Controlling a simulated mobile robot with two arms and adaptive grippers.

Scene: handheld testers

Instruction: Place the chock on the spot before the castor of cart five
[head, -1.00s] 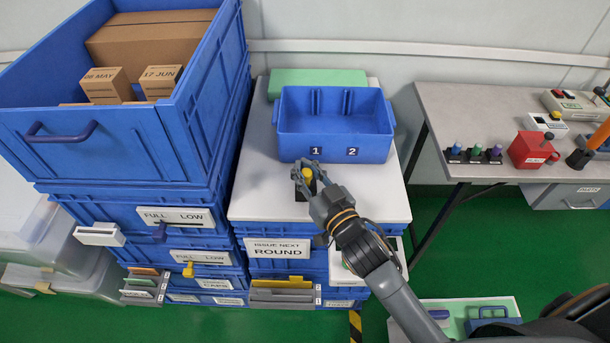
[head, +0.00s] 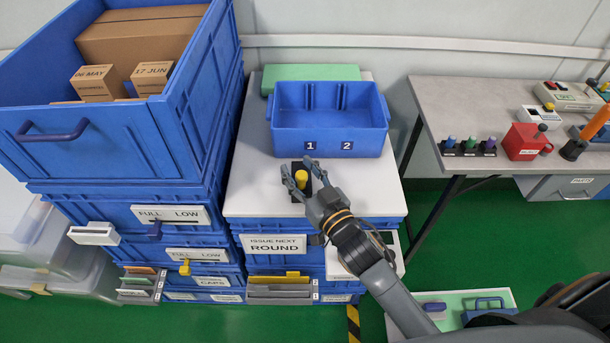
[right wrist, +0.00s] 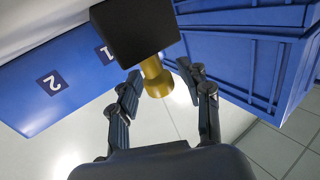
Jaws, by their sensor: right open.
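My right gripper (head: 297,168) is open over the white top in front of the blue bin. Its fingers stand apart near a yellow knob-like piece (head: 301,177) on a black block (head: 296,194). In the right wrist view the yellow piece (right wrist: 156,80) shows just beyond the fingertips, against the black block (right wrist: 135,30), with gaps to the fingers. I cannot make out a chock, a castor or a cart marked five. My left gripper is not in view.
The blue bin (head: 329,136), marked 1 and 2, stands behind on the white top (head: 250,195). Tall stacked blue crates (head: 95,150) rise at the left. A grey bench (head: 450,105) at the right holds a red box (head: 524,142) and several coloured pegs. Green floor lies between.

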